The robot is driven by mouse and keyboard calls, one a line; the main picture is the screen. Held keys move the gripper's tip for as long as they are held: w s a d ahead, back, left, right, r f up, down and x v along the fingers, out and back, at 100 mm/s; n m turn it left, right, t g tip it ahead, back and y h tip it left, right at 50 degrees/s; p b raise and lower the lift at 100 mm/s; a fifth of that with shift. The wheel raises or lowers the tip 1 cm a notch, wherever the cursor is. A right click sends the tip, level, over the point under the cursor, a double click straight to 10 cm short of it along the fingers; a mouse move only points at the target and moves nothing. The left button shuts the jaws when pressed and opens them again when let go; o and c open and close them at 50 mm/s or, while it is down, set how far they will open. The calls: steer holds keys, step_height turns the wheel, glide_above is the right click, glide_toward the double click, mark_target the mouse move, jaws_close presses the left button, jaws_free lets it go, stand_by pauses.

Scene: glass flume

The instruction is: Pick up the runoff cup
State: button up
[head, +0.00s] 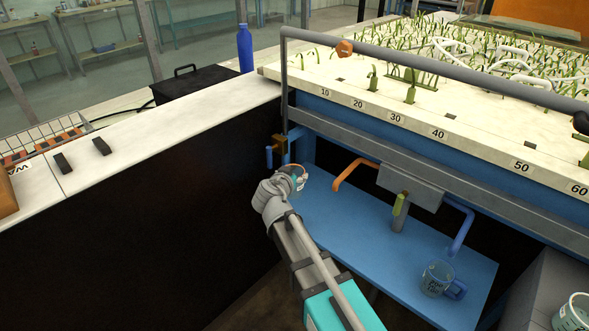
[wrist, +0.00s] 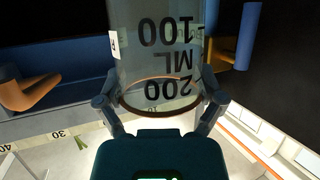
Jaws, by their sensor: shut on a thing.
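My gripper (head: 297,180) is at the left end of the blue shelf, beside the dark side wall. In the wrist view, my gripper (wrist: 162,92) is shut on a clear cup (wrist: 160,45) with black "100 ML 200" marks and an orange-brown rim or band. The marks appear upside down there. In the head view the held cup (head: 301,173) is small and partly hidden by my gripper. Whether its base is clear of the shelf cannot be told. A similar clear cup with a blue handle (head: 437,277) stands on the shelf at the right.
The blue shelf (head: 390,265) lies under the planted bed (head: 450,120).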

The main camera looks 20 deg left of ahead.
steer(key=d+r+p+v, duration=0.1)
steer(key=p+v, duration=0.2)
steer(key=v, duration=0.7)
steer(key=shift+d+p, duration=0.35)
steer(key=shift+d, duration=0.05)
steer(key=shift+r, duration=0.1)
